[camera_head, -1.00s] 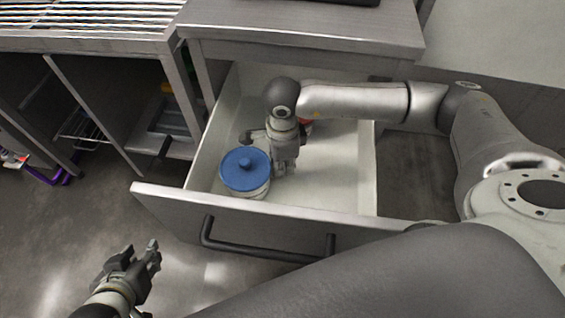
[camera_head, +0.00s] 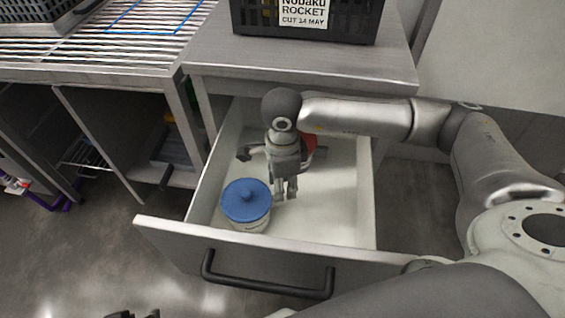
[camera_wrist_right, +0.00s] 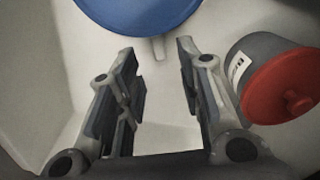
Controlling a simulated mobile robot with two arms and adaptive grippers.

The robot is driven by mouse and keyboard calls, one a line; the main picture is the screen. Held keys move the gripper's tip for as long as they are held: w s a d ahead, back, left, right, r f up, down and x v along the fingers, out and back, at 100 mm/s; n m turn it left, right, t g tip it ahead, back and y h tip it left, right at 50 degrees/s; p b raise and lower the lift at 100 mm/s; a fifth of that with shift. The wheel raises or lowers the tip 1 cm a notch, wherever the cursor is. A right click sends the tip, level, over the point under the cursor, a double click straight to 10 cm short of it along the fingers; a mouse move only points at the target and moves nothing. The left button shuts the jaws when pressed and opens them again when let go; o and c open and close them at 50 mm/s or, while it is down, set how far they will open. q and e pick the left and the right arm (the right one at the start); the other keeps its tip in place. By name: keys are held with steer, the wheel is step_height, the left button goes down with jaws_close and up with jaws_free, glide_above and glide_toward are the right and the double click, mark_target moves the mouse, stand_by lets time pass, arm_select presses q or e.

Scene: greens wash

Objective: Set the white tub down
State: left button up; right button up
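The white tub (camera_head: 249,225) with its blue lid (camera_head: 246,201) stands upright in the open drawer (camera_head: 345,215), near its front left corner. My right gripper (camera_head: 284,192) is inside the drawer, just behind and to the right of the tub. In the right wrist view its fingers (camera_wrist_right: 158,62) are apart with nothing between them, and the blue lid (camera_wrist_right: 140,12) lies beyond their tips; the tub's body is mostly hidden there. Only the tips of my left gripper (camera_head: 133,314) show at the bottom edge of the head view.
A grey tub (camera_wrist_right: 262,62) with a red lid (camera_wrist_right: 284,88) is in the drawer beside my right gripper; its red lid (camera_head: 308,143) is partly hidden in the head view. A black crate (camera_head: 305,28) stands on the counter above. The drawer's right side has bare floor.

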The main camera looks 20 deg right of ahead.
step_height(320, 180, up, 7)
steer(key=p, duration=0.1)
steer(key=shift+f, duration=0.15)
stand_by(0.4)
